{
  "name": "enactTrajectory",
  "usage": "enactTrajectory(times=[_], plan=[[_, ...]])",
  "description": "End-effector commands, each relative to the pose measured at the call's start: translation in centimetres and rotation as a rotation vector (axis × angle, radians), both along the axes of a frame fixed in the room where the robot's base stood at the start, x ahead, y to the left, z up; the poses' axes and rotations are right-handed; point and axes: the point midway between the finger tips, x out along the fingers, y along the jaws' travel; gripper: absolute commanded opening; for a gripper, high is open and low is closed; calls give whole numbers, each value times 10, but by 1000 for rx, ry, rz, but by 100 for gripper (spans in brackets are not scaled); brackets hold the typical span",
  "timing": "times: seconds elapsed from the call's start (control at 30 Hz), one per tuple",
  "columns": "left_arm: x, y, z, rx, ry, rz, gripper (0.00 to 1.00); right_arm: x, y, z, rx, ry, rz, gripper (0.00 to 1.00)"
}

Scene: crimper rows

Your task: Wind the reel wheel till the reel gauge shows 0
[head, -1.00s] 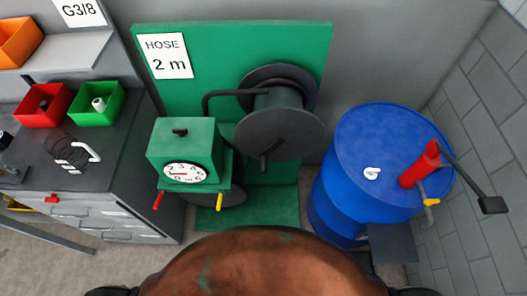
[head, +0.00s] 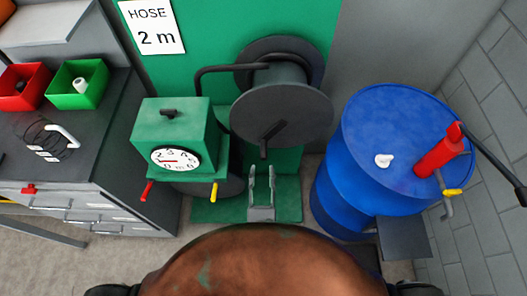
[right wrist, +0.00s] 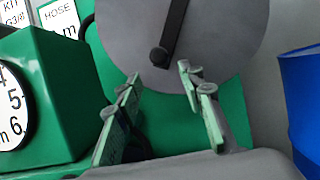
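The reel wheel is a dark grey disc (head: 295,105) on the green stand. Its crank handle (head: 264,152) points down and slightly left, and its knob also shows in the right wrist view (right wrist: 160,57). The reel gauge (head: 175,160) is a white round dial on a green box; its red pointer points left, near the low numbers, but I cannot read it exactly. My right gripper (head: 262,172) is open and empty just below the handle. In the right wrist view its fingers (right wrist: 158,73) stand apart below the knob. My left gripper is not in view.
A blue drum (head: 365,130) with a red pump (head: 440,152) stands to the right. A dark bench (head: 100,150) with red (head: 22,88) and green bins (head: 78,86) is at the left. Red (head: 146,191) and yellow levers (head: 213,192) stick out below the gauge box.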

Motion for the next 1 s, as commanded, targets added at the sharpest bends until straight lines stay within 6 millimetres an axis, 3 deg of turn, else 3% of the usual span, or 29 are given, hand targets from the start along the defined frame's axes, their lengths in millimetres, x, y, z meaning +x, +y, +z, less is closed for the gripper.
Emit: enactTrajectory(times=[0.13,0.33,0.6,1.0], plan=[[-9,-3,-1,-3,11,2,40,4,-1,13,88,-6,8,36],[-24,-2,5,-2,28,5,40,33,-3,26,88,-8,7,36],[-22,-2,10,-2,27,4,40,64,-4,37,83,-5,7,36],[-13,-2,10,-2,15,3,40,69,-4,38,81,-4,7,34]])
